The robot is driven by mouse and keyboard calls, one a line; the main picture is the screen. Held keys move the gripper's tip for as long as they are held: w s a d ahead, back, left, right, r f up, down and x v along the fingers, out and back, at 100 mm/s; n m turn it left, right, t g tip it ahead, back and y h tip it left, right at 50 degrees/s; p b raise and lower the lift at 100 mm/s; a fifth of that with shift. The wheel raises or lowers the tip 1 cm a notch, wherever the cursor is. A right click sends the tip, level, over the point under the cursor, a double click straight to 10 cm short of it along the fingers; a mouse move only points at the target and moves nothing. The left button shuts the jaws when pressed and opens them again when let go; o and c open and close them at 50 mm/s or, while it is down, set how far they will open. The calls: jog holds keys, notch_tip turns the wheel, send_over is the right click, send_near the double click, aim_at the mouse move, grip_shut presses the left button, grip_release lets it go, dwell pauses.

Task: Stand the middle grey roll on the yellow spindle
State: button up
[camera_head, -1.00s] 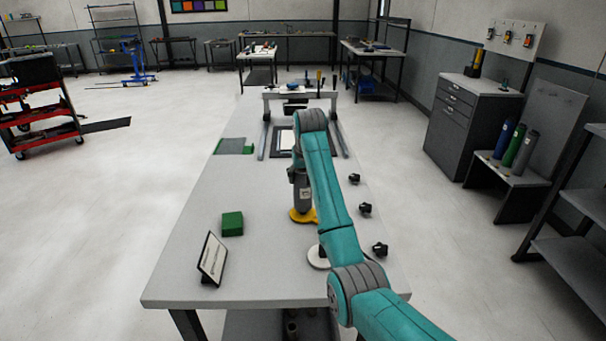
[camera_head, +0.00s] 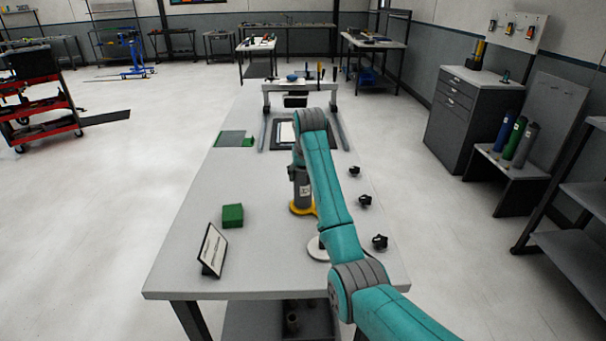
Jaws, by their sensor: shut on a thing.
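A grey roll (camera_head: 303,195) stands upright over the yellow spindle's base (camera_head: 300,209) on the long white table. My gripper (camera_head: 299,176) is at its top, shut on the roll. The roll covers the spindle's post, and the roll's lower end overlaps the yellow base in this view. I cannot tell whether it touches the base. My teal arm hides part of the right side of both. A pale round base (camera_head: 316,249) is on the table nearer to me, partly behind my arm.
A green block (camera_head: 232,216) and a tilted sign (camera_head: 213,250) stand on the table to the left. Several black knobs (camera_head: 365,202) line the right side. A metal frame (camera_head: 300,86) spans the far end. Blue, green and grey rolls (camera_head: 524,147) stand on a right-hand bench.

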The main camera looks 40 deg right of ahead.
jog(key=o, duration=1.5)
jog(key=shift+c, duration=0.2)
jog(key=v, duration=0.7)
jog(key=shift+w, duration=0.1)
jog(key=shift+r, duration=0.3)
